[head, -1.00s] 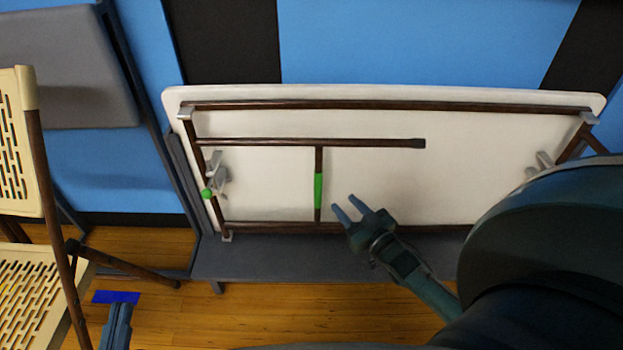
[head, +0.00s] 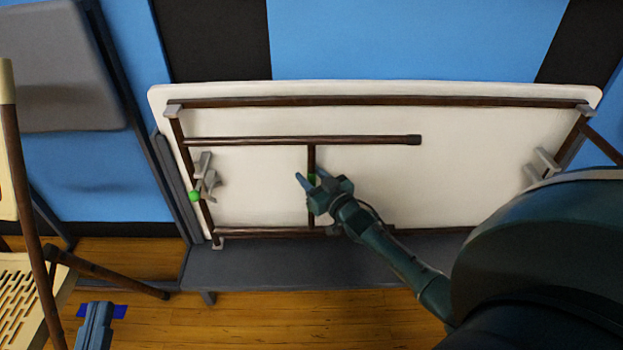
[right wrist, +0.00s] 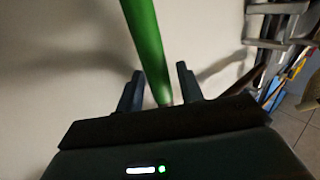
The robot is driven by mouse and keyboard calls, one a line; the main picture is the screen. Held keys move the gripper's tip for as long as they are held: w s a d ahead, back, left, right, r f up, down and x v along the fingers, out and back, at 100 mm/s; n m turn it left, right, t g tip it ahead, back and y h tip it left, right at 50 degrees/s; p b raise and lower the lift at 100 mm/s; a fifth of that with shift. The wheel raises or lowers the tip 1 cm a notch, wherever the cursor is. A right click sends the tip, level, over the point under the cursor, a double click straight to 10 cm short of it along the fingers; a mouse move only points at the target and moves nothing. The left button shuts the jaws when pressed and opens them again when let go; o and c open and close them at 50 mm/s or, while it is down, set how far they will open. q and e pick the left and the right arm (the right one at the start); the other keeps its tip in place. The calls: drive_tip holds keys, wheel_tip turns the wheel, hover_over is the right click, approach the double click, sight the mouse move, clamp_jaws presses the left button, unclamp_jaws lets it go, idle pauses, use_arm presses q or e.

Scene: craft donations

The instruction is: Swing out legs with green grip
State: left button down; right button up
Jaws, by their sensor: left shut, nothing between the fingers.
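A folding table (head: 470,150) with a white top stands on its side on a grey ledge, its brown legs folded against its underside. A brown leg crossbar carries a green grip (head: 312,181), partly hidden by my right gripper in the head view. My right gripper (head: 308,178) is open, its fingers on either side of the grip. In the right wrist view the green grip (right wrist: 148,45) runs down between the two open fingers (right wrist: 158,85). A green knob (head: 195,196) sits by a grey bracket at the table's left end. My left gripper (head: 97,318) is shut and empty at the lower left.
A beige folding chair (head: 25,290) with brown legs stands at the left, close to my left gripper. A grey panel (head: 60,75) stands behind it. The grey ledge (head: 260,270) runs under the table. Wooden floor (head: 250,315) is clear in front.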

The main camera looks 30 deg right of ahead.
clamp_jaws()
idle(0.3)
drive_tip(key=shift+s+a, duration=0.1)
drive_tip(key=shift+s, duration=0.05)
idle(0.3)
